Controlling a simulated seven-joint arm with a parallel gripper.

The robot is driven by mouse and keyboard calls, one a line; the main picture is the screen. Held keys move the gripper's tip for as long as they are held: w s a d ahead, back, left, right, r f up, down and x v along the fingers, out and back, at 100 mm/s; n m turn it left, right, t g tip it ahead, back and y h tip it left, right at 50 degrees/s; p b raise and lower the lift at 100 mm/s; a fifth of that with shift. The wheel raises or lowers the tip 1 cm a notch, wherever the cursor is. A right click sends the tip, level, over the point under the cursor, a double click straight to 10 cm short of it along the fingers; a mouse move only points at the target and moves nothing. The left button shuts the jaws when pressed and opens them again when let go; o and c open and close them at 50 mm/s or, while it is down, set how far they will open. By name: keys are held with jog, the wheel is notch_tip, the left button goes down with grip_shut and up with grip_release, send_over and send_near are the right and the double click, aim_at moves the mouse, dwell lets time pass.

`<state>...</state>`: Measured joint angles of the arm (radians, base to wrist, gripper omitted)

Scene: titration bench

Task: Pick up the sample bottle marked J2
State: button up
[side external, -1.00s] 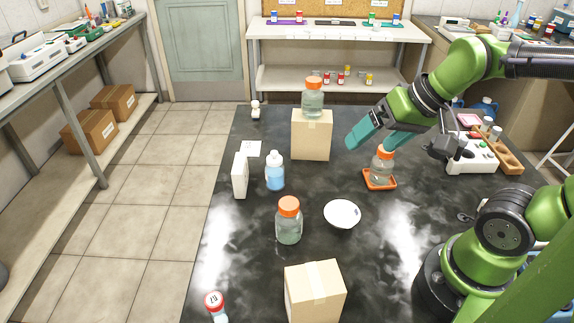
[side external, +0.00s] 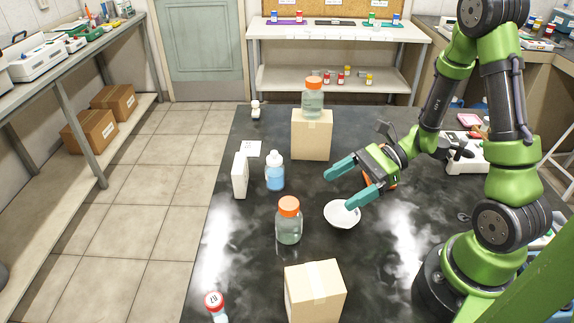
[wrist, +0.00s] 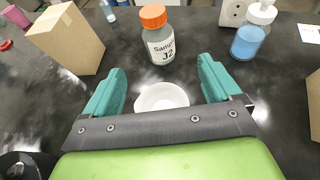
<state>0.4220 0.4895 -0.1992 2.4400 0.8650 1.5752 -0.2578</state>
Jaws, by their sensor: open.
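The sample bottle marked J2 (wrist: 160,42) is clear glass with an orange cap and a white label, and its label faces me in the wrist view. In the side view the J2 bottle (side external: 289,228) stands upright on the black bench, left of and nearer the camera than the white bowl. My gripper (side external: 339,194) is open and empty. Its teal fingers reach over the bowl's far side, apart from the bottle. In the wrist view my gripper (wrist: 160,75) has the bottle ahead, between the finger lines and beyond the tips.
The white bowl (side external: 340,217) lies between my gripper and the bottle. A cardboard box (side external: 315,292) stands in front. Another orange-capped bottle (side external: 313,102) stands on a box (side external: 312,140).

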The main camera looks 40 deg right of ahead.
send_near(282, 222)
jog(key=w+f, duration=0.1)
jog(key=a+f, duration=0.1)
jog(key=w+a+f, duration=0.1)
jog(key=f, duration=0.1)
jog(key=shift+w+a, duration=0.1)
jog(key=shift+w, duration=0.2)
jog(key=shift+x, duration=2.95)
jog(key=shift+a+r, duration=0.1)
jog(key=shift+r, duration=0.1)
jog(key=shift+c, duration=0.3)
jog(key=c, duration=1.1)
jog(key=shift+r, duration=0.1)
jog(key=shift+c, duration=0.2)
